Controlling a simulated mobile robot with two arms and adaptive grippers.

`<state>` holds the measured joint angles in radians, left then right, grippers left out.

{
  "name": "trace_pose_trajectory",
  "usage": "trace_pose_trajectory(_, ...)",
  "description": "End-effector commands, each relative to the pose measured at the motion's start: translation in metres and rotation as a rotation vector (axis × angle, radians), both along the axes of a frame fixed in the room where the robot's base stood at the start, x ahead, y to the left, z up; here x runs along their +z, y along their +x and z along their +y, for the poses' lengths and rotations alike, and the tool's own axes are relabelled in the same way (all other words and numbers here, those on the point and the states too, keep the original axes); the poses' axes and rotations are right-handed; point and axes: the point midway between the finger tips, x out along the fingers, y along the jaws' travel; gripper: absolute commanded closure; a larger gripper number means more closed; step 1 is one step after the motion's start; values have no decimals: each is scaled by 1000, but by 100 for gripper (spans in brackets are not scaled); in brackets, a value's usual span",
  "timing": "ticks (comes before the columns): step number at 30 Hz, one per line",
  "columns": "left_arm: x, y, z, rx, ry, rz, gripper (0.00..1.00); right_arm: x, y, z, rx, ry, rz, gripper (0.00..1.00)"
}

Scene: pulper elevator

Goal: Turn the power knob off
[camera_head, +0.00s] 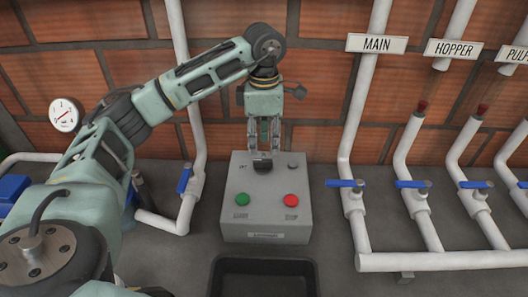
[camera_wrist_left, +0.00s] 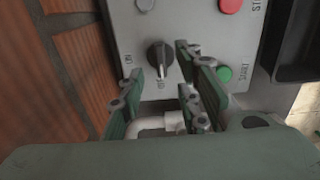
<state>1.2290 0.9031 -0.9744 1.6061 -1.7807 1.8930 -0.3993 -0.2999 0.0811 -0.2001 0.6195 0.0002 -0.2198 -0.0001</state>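A grey control box (camera_head: 265,228) stands on the floor in the middle of the head view. Its black power knob (camera_head: 262,165) is on the top panel near the back edge. In the left wrist view, the knob (camera_wrist_left: 158,58) has a pale pointer and small labels too blurred to read. My left gripper (camera_head: 264,148) points down just behind and above the knob. In the left wrist view, its green fingers (camera_wrist_left: 160,72) are apart, with the knob appearing in the gap between their tips. I cannot tell whether they touch it. My right gripper is not in view.
The box also carries a green button (camera_head: 242,199), a red button (camera_head: 291,200) and a small grey button (camera_head: 293,167). A black bin (camera_head: 263,262) stands in front. White pipes with blue valve handles (camera_head: 345,183) stand to the right. A brick wall (camera_head: 320,90) is behind.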

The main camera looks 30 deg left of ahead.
Motion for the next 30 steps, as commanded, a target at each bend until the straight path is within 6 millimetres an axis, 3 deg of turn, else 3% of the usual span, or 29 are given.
trace_pose_trajectory(3,25,1,0,-1,-1,-3,69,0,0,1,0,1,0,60)
trace_pose_trajectory(10,52,0,0,0,0,0,69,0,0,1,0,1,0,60)
trace_pose_trajectory(30,56,0,0,0,0,1,69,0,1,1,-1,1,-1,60)
